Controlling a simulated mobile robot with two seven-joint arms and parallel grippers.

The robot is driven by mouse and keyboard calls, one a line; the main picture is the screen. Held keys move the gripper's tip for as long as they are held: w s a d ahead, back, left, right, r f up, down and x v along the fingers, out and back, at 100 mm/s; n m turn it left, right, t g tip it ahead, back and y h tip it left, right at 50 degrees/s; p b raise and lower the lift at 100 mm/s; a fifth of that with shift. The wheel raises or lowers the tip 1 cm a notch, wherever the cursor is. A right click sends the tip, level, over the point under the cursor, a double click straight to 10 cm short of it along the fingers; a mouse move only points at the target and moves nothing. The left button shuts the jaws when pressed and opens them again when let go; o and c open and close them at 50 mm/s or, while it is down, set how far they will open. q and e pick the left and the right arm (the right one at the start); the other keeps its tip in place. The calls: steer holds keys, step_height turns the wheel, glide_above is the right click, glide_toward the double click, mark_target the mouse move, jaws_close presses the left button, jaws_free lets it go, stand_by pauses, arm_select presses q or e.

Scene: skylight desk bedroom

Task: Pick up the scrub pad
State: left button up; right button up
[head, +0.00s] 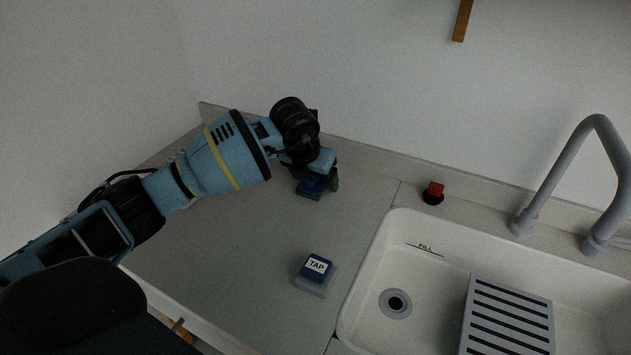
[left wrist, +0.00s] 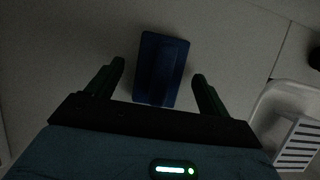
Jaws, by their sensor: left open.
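The scrub pad (head: 309,189) is a small blue block with a darker green underside, lying on the counter near the back wall. In the left wrist view the scrub pad (left wrist: 161,68) shows as a dark blue rectangle, its near end between the fingers. My left gripper (head: 322,179) is right over the pad and partly hides it in the head view. In the left wrist view my left gripper (left wrist: 158,71) is open, with a finger on each side of the pad and visible gaps. My right gripper is not in view.
A blue block labelled TAP (head: 317,267) sits on a clear base nearer the front. A white sink (head: 428,275) with a grey slatted rack (head: 507,318) and grey faucet (head: 561,165) is at right. A red-and-black knob (head: 434,192) stands behind it. The counter between is clear.

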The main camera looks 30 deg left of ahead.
arm_select(q)
steer(key=shift+c, duration=0.3)
steer(key=c, duration=1)
steer(key=shift+r, duration=0.1)
step_height(320, 180, up, 10)
steer(key=shift+f, duration=0.1)
